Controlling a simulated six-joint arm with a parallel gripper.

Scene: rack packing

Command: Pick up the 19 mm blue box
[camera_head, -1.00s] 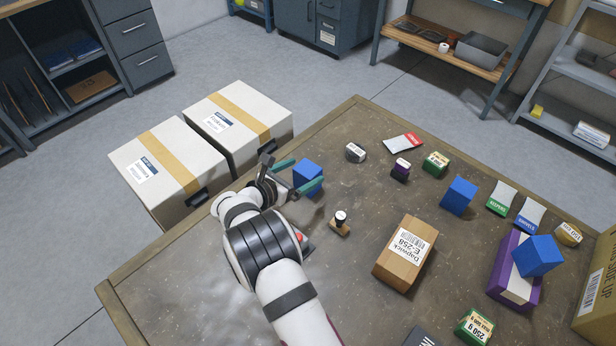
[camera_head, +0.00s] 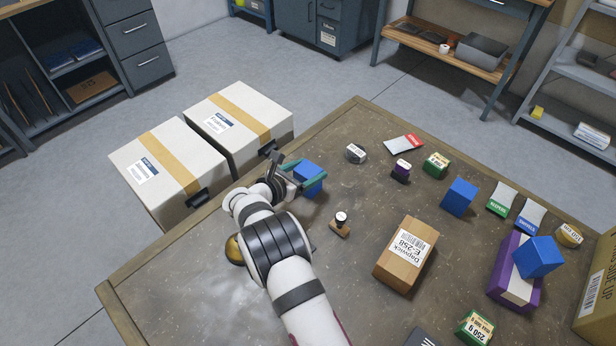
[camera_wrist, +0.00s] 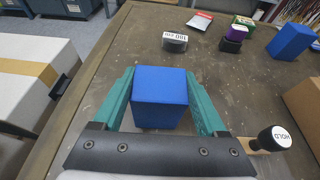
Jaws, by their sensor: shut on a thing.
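A blue box (camera_head: 310,177) stands on the table near its left back edge. It also shows in the wrist view (camera_wrist: 160,98), between my two green fingers. My gripper (camera_head: 302,176) is shut on this box, one finger along each side. A second blue box (camera_head: 459,197) stands on the table to the right. A third blue box (camera_head: 538,256) sits tilted on a purple and white box (camera_head: 512,270). I cannot read a size on any of them.
A stamp (camera_head: 341,222) stands close to the right of my gripper. A grey labelled tin (camera_head: 356,153) and a small purple-black item (camera_head: 401,170) are behind. Two white cartons (camera_head: 160,165) stand off the table's left edge.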

